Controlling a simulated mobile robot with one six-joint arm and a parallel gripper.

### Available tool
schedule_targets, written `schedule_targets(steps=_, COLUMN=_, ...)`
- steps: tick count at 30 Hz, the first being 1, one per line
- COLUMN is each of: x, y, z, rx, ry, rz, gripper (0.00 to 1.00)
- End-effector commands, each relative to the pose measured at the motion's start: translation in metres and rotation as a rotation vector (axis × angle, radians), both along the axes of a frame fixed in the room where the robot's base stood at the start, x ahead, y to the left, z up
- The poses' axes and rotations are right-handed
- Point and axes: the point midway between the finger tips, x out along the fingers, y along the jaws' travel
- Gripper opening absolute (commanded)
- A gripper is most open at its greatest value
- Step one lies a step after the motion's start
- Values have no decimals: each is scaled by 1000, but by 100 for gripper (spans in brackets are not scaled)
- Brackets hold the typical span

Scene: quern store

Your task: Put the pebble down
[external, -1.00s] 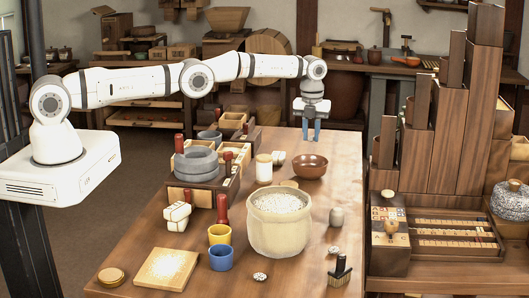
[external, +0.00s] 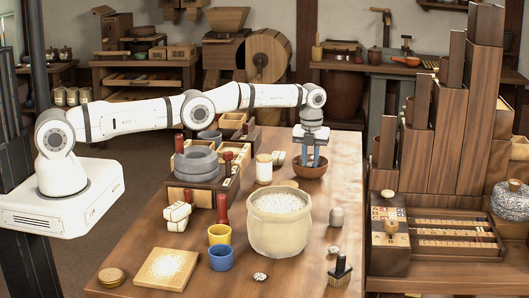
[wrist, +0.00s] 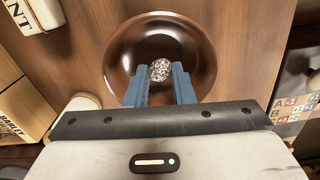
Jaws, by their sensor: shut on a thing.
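My gripper (wrist: 160,75) is shut on a speckled grey-white pebble (wrist: 160,69), held between the tips of its two blue fingers. In the wrist view the pebble is over the inside of a round, glossy brown bowl (wrist: 122,50). In the external view my gripper (external: 310,163) points down with its fingertips at the bowl (external: 310,171), which stands towards the far end of the wooden table. The pebble is hidden there. I cannot tell whether the pebble touches the bowl's bottom.
A white jar with a wooden lid (external: 264,170) stands left of the bowl. A large cream tub of pale grains (external: 279,230) stands nearer the camera. Two more speckled pebbles (external: 260,277) (external: 334,250) lie on the table (external: 345,180). A grey jar (external: 337,217) stands at right.

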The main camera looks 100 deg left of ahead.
Motion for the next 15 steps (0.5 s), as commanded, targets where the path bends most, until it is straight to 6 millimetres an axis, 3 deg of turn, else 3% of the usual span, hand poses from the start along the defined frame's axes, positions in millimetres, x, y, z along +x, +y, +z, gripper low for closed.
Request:
schedule_targets(steps=4, x=0, y=0, z=1, rx=0, ry=0, rz=0, gripper=1)
schedule_targets(steps=5, x=0, y=0, z=1, rx=0, ry=0, rz=0, gripper=24)
schedule_targets(steps=13, x=0, y=0, z=0, rx=0, ry=0, rz=0, gripper=46)
schedule_targets(steps=15, x=0, y=0, z=0, rx=0, ry=0, rz=0, gripper=47)
